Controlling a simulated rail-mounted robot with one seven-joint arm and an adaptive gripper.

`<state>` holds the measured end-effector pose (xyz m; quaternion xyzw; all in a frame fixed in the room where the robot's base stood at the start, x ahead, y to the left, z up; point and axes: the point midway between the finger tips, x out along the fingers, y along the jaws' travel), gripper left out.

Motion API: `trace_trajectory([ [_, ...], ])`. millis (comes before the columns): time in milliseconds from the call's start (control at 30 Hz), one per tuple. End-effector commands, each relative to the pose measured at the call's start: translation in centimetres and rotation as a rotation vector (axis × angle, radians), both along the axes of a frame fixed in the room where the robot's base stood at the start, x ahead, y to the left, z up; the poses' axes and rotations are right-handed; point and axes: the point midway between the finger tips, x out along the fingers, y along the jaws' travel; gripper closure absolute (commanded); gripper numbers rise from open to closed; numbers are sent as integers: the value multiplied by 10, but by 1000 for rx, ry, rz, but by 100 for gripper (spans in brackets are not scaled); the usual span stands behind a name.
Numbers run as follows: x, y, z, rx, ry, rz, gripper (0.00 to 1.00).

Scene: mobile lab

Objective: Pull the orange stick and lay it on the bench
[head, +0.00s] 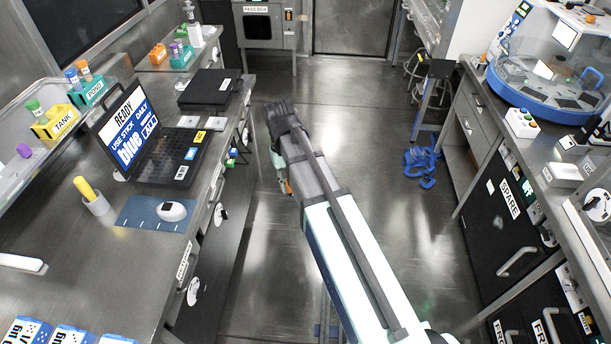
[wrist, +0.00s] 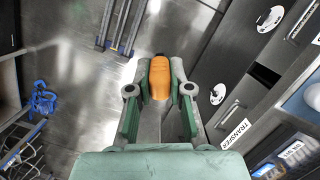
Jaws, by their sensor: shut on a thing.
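In the wrist view the orange stick (wrist: 159,80) shows as a rounded orange end between the two green-and-grey fingers of my gripper (wrist: 160,92), which is shut on it. Its lower part is hidden by the gripper. In the head view my gripper (head: 280,172) is mostly hidden behind my dark wrist, and a small orange patch of the stick (head: 289,187) shows beside it. Gripper and stick are over the aisle, to the right of the left bench's edge. The steel bench (head: 62,236) runs along the left of the head view.
Coloured racks stand behind. A blue cable heap (head: 421,163) lies at the right of the aisle.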

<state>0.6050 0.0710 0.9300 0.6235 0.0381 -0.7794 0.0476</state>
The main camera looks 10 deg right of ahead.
Motion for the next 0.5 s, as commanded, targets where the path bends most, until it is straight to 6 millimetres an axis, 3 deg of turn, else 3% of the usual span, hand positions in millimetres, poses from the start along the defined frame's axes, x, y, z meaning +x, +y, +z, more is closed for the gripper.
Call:
trace_trajectory([
  [233,0,93,-21,-20,122,86,100],
  [500,-18,204,-43,-32,251,9,100],
])
